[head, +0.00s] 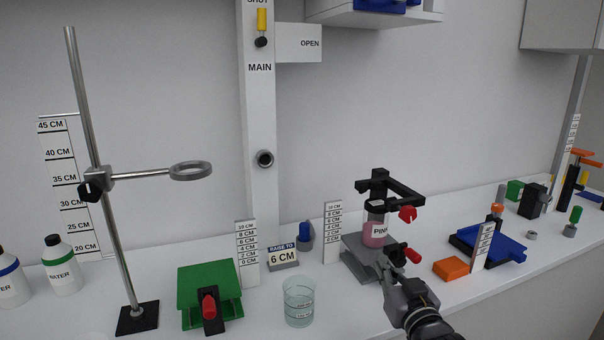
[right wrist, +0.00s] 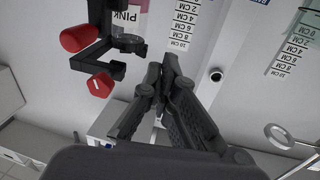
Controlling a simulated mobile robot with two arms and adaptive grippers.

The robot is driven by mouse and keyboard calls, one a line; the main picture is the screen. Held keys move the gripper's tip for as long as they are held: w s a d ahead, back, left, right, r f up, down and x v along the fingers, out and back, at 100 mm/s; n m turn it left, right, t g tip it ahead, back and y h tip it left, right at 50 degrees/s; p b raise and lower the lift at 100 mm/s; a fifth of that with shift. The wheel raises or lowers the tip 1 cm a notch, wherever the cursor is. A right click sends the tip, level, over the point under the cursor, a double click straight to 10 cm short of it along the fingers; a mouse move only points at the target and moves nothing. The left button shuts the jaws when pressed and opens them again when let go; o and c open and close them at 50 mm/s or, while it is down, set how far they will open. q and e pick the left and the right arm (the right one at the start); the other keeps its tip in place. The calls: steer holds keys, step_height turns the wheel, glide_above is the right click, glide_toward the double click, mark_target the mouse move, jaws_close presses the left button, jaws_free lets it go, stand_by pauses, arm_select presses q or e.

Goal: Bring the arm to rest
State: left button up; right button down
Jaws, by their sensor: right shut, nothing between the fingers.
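My right gripper (head: 393,258) is in front of the pink jar's stand, with its fingers brought together and nothing between them. In the right wrist view its fingertips (right wrist: 162,68) meet near the middle of the picture. The jar labelled PINK (head: 374,232) stands upright on a grey platform (head: 356,262), under a black frame (head: 380,185) with red knobs. In the head view the fingertips overlap the platform's right side, near the lower red knob (head: 412,256); I cannot tell whether they touch. The jar (right wrist: 128,18) is partly cut off in the wrist view. My left gripper is not in view.
A glass beaker (head: 299,303) and a green platform (head: 208,287) stand left of the arm. A tall ring stand (head: 100,180) rises at the left. An orange block (head: 452,269) and a blue platform (head: 488,247) lie close on the right. The space above the arm is open.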

steer(key=s+d+f+g+h, duration=0.15)
steer(key=s+f+g, duration=0.65)
steer(key=s+f, duration=1.05)
steer(key=s+d+f+g+h, duration=0.1)
steer(key=s+f+g, duration=0.3)
steer(key=s, duration=0.6)
steer(key=s+d+f+g+h, duration=0.1)
steer(key=s+f+g, duration=0.3)
steer(key=s, duration=0.5)
step_height(320, 180, down, 28)
steer(key=s, duration=0.2)
steer(key=s+d+f+n+g, duration=0.1)
steer(key=s+d+f, duration=0.1)
steer(key=s+f, duration=1.3)
steer(key=shift+s+d, duration=0.3)
steer(key=shift+s, duration=0.35)
steer(key=shift+f, duration=0.1)
